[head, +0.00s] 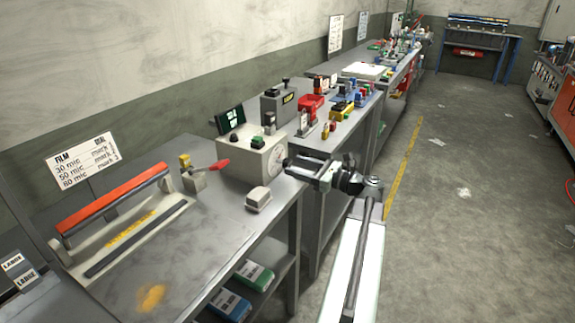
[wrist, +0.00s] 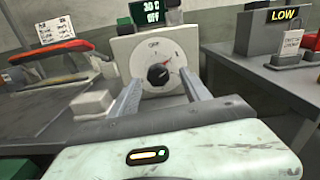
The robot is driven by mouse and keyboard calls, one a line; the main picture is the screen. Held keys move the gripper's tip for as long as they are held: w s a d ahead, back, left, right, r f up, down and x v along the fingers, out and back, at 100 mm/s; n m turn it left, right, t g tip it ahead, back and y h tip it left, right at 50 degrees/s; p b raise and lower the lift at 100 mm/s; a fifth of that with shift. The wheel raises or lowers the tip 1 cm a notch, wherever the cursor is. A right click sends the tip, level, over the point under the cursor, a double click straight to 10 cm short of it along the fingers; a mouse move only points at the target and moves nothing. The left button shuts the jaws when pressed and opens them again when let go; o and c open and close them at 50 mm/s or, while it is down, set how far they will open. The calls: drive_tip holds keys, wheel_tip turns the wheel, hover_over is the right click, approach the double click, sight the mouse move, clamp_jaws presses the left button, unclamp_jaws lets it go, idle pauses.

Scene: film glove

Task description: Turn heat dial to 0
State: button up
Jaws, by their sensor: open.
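The heat dial (wrist: 159,74) is a black knob on the round white scale of a cream control box (wrist: 124,48). Its red pointer mark is angled to the upper right, away from the top of the scale. A green display (wrist: 145,12) above the box reads what looks like "30 C OFF". In the head view the box (head: 241,160) stands on the bench, its dial face turned toward my arm. My gripper (head: 318,174) is in front of that face. In the wrist view my gripper (wrist: 162,92) is open, its fingers at either side below the dial, apart from the knob.
A sealer with a red handle (head: 112,200) lies on the bench, with a wall chart (head: 84,158) behind. A small pale block (head: 258,199) sits beside the box. A grey unit marked "LOW" (wrist: 270,30) stands to the right. The floor (head: 455,190) right of the benches is open.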

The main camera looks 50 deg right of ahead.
sight(290, 165)
drive_tip(key=x, duration=0.3)
drive_tip(key=shift+w+a, duration=0.1)
drive_tip(key=shift+a, duration=0.05)
drive_tip(key=shift+c, duration=0.2)
